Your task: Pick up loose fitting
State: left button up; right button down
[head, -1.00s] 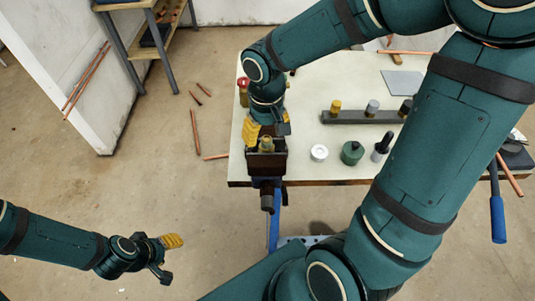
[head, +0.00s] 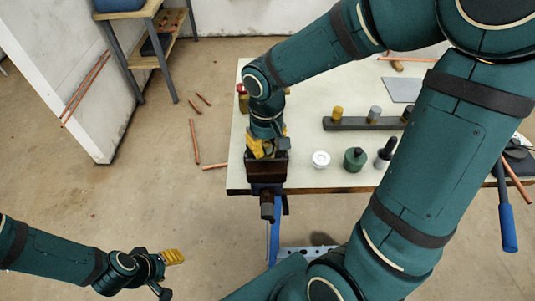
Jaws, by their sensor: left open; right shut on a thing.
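The vise (head: 266,168) stands at the left front corner of the workbench, with dark jaws. My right gripper (head: 266,149) comes down from above at the top of the vise jaws. Its yellow fingers are shut on a fitting, which they and the arm hide almost wholly. I cannot tell whether the fitting still touches the jaws. My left gripper (head: 168,274) is open and empty, low at the left, over the floor and well away from the bench.
A dark rack (head: 362,124) holds a brass, a grey and a dark fitting. A white tub (head: 320,160), a green container (head: 355,159) and a dark tool (head: 385,155) stand by the bench's front edge. Copper pipes (head: 194,142) lie on the floor.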

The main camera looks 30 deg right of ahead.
jog(key=shift+r, duration=0.2)
jog(key=shift+r+p, duration=1.15)
jog(key=shift+r, duration=0.3)
jog(key=shift+r+p, duration=1.8)
jog(key=shift+r, duration=0.35)
